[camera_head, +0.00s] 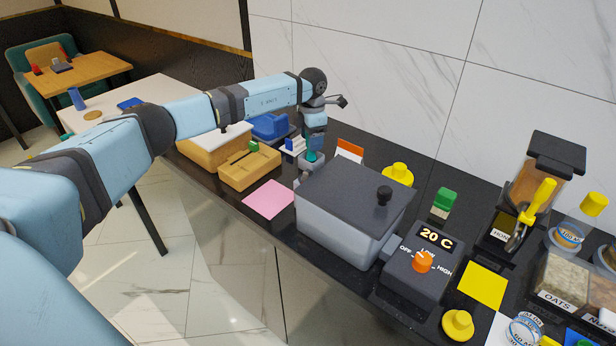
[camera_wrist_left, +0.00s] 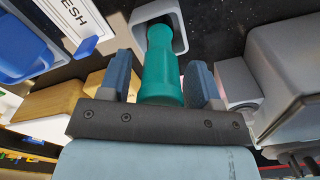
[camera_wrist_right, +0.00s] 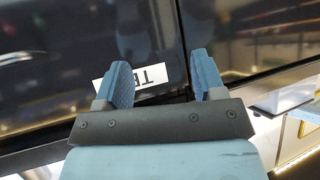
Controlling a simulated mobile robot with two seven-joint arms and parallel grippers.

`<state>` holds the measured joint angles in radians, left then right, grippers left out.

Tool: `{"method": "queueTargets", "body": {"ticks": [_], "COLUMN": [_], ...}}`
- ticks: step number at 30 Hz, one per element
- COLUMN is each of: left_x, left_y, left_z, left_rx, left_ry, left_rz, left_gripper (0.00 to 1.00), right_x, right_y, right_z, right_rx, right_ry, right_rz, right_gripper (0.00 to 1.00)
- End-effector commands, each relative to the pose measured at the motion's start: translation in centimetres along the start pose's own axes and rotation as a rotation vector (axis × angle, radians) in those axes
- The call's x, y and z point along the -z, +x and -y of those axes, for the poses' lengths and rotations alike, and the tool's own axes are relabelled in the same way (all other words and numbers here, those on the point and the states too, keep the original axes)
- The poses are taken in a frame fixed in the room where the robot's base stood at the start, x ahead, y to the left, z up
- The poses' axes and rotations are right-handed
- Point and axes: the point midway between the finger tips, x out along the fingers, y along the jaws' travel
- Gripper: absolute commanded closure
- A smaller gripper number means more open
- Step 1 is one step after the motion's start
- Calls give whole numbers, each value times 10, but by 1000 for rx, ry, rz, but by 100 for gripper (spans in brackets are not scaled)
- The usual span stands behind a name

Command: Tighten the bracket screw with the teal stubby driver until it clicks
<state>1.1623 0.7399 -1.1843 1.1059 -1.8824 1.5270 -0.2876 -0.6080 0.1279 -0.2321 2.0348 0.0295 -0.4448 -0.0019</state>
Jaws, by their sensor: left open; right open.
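The teal stubby driver (camera_wrist_left: 162,72) stands between the open fingers of my left gripper (camera_wrist_left: 162,85), with a gap on each side. Its far end reaches into a square grey holder (camera_wrist_left: 178,38). In the head view a bit of the teal driver (camera_head: 312,157) shows under my left gripper (camera_head: 311,152), behind the grey lidded bin. A small grey block (camera_wrist_left: 236,80) is beside the right finger; I cannot tell if it is the bracket. I cannot make out the bracket screw. My right gripper (camera_wrist_right: 163,85) is open and empty, facing a dark panel.
The grey bin (camera_head: 335,222) with a dark lid stands just in front of the left gripper. A wooden box (camera_head: 250,170) and a pink sheet (camera_head: 268,201) are to its left. A heater control (camera_head: 418,270) reading 20 C stands right. A white label (camera_wrist_right: 146,78) is on the dark panel.

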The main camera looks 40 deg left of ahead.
Motion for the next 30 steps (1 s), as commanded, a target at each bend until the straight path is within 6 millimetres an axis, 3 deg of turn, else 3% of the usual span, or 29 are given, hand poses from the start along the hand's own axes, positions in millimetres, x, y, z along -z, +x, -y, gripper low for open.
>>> {"method": "queueTargets", "body": {"ticks": [2, 8, 30], "left_x": [0, 0, 0], "left_y": [0, 0, -37], "left_z": [0, 0, 0], "left_rx": [0, 0, 0], "left_ry": [0, 0, 0], "left_rz": [0, 0, 1], "left_gripper": [47, 93, 95], "right_x": [0, -2, 17], "right_y": [0, 1, -12], "right_z": [0, 0, 3], "right_rx": [0, 0, 3], "right_ry": [0, 0, 1], "right_rz": [0, 2, 1], "right_gripper": [37, 37, 37]}}
